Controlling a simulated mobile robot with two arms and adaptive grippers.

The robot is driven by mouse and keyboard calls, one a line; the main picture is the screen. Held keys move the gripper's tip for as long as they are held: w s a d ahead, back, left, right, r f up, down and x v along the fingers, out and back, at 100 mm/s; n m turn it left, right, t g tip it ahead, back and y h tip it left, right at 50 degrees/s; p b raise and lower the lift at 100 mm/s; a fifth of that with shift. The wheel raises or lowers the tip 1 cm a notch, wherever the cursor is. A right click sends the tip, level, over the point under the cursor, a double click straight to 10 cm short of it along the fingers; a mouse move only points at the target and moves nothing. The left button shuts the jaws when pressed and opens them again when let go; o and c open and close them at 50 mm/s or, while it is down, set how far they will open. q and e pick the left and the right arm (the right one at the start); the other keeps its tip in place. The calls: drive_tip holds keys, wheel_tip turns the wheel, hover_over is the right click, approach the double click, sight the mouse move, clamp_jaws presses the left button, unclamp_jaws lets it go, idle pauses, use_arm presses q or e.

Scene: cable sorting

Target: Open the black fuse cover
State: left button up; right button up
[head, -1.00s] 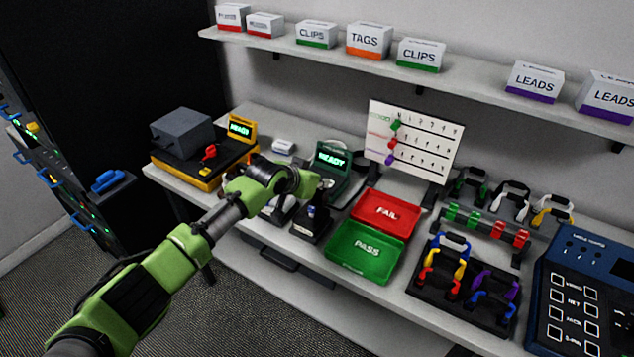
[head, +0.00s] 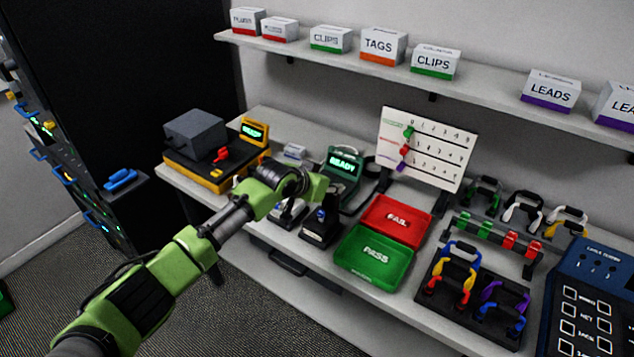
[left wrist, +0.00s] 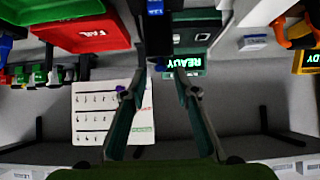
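A dark grey box-like cover (head: 195,132) sits shut on a yellow and black unit (head: 190,172) at the back left of the bench. I cannot tell if it is the black fuse cover. A small black stand (head: 320,232) with a blue label is below my left gripper (head: 322,200); in the left wrist view a black part (left wrist: 157,38) with a blue label lies beyond the fingers. My left gripper (left wrist: 161,72) is open and empty, its fingers apart; in the head view its tips are hard to make out. My right gripper is out of view.
A green READY tester (head: 343,168) stands behind the gripper. The red FAIL tray (head: 395,222) and green PASS tray (head: 375,256) lie to the right. A white chart board (head: 425,150) and a cable rack (head: 480,285) are further right. A shelf (head: 480,75) with boxes hangs above.

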use_arm(q)
drive_tip(key=v, duration=1.1)
